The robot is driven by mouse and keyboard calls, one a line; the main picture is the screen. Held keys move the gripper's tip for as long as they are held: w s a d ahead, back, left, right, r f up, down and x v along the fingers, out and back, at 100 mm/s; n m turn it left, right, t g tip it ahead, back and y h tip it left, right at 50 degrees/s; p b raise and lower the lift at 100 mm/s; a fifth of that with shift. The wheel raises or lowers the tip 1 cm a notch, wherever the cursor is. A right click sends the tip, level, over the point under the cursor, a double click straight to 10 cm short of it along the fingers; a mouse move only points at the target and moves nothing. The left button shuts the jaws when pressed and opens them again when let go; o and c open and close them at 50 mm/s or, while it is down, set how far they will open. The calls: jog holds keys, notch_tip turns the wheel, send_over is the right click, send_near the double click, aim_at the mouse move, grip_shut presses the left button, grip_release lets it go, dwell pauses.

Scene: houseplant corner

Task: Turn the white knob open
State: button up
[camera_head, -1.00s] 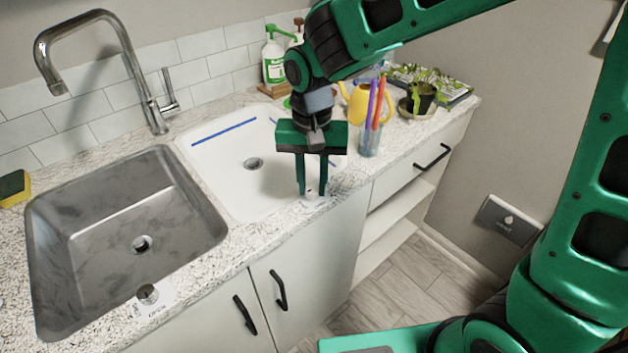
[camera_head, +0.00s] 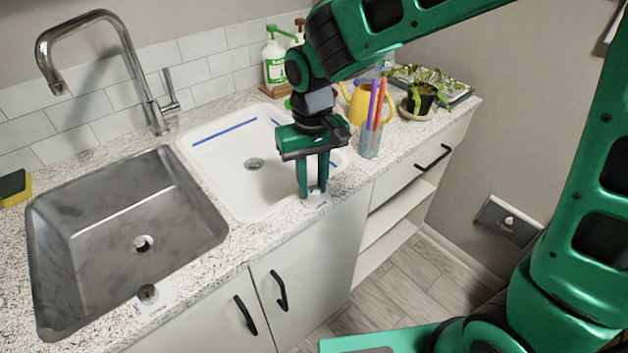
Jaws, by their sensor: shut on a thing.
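My gripper (camera_head: 313,192) points straight down at the front edge of the counter, just in front of the white basin (camera_head: 215,160). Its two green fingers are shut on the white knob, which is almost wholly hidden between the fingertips. A small pale label plate (camera_head: 320,206) shows on the counter under the fingertips. I cannot read its marks or see which way the knob points.
A cup of pens (camera_head: 370,138), a yellow watering can (camera_head: 358,103) and a potted plant (camera_head: 421,98) stand right of my gripper. A soap bottle (camera_head: 274,60) stands behind.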

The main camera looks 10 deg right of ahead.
aim_at(314, 188)
jog(key=n, duration=0.6)
jog(key=shift+d, duration=0.15)
jog(key=n, duration=0.4)
jog(key=shift+w, duration=0.1)
jog(key=shift+n, duration=1.2)
jog(key=shift+w+r, duration=0.1)
jog(key=o, duration=1.1)
notch_tip(314, 188, up, 11)
jog(key=shift+f, duration=0.2)
